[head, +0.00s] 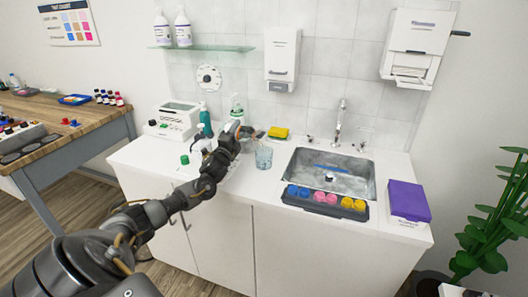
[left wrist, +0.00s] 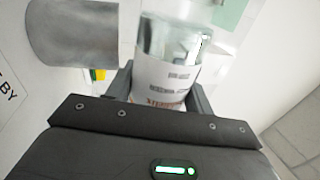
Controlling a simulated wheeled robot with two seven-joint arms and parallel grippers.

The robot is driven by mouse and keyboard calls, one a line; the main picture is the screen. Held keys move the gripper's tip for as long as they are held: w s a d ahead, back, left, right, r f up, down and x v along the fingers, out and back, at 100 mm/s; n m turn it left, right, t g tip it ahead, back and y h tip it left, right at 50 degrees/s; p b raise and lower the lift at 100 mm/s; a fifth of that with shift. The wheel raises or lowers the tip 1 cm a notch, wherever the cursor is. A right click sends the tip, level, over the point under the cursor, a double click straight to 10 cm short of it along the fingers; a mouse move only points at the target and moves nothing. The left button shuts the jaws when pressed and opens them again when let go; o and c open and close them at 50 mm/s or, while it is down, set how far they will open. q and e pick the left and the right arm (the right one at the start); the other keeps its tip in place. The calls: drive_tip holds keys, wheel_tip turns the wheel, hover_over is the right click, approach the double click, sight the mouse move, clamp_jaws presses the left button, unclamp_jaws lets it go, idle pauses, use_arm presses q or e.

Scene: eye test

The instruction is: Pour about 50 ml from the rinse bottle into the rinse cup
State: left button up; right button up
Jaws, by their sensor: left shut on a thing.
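My left gripper (head: 247,131) reaches over the counter and is shut on the rinse bottle. In the left wrist view the bottle (left wrist: 166,78) is clear, with a white printed label, and sits between the two fingers (left wrist: 160,92). In the head view the arm and gripper mostly hide it, so its tilt is hard to tell. The rinse cup (head: 264,157), a clear bluish tumbler, stands upright on the counter just right of and below the gripper, left of the sink. How much liquid it holds is unclear. My right gripper is in neither view.
The sink (head: 304,158) lies right of the cup, with a tray of coloured pots (head: 326,202) at its front. A yellow sponge (head: 278,133) lies behind the cup. A teal bottle (head: 205,122) and a white device (head: 174,121) stand left. A purple box (head: 408,200) is far right.

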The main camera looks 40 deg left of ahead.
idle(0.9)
use_arm(q)
drive_tip(key=shift+a+r+n+y, duration=0.1)
drive_tip(key=shift+n+y, duration=0.3)
drive_tip(key=shift+n, duration=0.7)
drive_tip(key=shift+s+a+r+n+y+p, duration=0.1)
drive_tip(key=shift+a+r+n+y+p, duration=0.05)
drive_tip(key=shift+r+n+p, duration=0.35)
drive_tip(key=shift+s+a+r+n+y+p, duration=0.15)
drive_tip(key=shift+r+n+p, duration=0.15)
drive_tip(key=shift+r+n, duration=0.3)
drive_tip(key=shift+w+a+f+n+g, duration=0.1)
drive_tip(key=shift+n+g, duration=0.3)
drive_tip(key=shift+n, duration=0.2)
drive_tip(key=shift+f, duration=0.1)
drive_tip(key=shift+f+n+y, duration=0.5)
drive_tip(key=shift+n, duration=0.4)
